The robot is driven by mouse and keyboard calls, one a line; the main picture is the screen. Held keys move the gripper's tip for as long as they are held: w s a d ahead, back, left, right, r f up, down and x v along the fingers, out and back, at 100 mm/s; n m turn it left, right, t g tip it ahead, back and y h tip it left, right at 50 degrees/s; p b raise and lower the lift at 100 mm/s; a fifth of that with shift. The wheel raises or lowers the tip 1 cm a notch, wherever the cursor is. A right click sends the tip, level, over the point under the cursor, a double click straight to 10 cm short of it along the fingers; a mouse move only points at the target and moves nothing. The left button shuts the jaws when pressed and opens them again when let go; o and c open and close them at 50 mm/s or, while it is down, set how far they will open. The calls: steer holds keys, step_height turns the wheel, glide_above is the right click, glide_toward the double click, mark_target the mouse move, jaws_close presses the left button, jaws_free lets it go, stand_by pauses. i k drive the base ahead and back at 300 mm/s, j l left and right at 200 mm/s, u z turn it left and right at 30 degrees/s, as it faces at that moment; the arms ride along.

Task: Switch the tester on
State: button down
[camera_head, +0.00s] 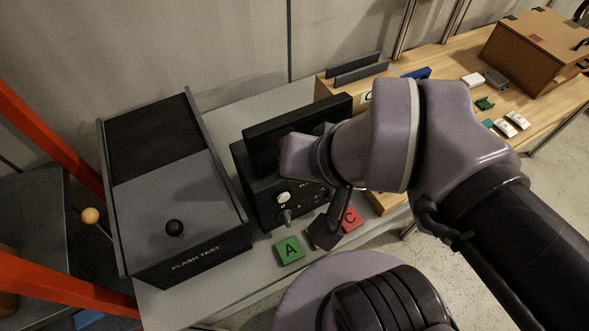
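The tester looks to be the black box (262,196) on the grey bench, with a dark upright panel (270,135) at its back. Its front face carries a round white knob or button (284,198) and, below it, a small grey lever or knob (286,216). I cannot read its setting. My wrist hangs over the tester's right part and hides much of its face and lettering. Dark parts that seem to be my gripper (334,222) point down just right of the controls, near the front edge. Whether its fingers are open or shut is unclear.
A green A tile (289,250) and a red C tile (351,219) lie in front. A wooden table (450,65) with a brown box (537,50) is at right. Orange bars stand far left.

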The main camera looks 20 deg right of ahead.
mark_target(285, 216)
steer(key=k+j+z, duration=0.3)
steer(key=j+z, duration=0.2)
steer(key=k+j+z, duration=0.55)
steer(key=k+z, duration=0.25)
steer(key=z, duration=0.15)
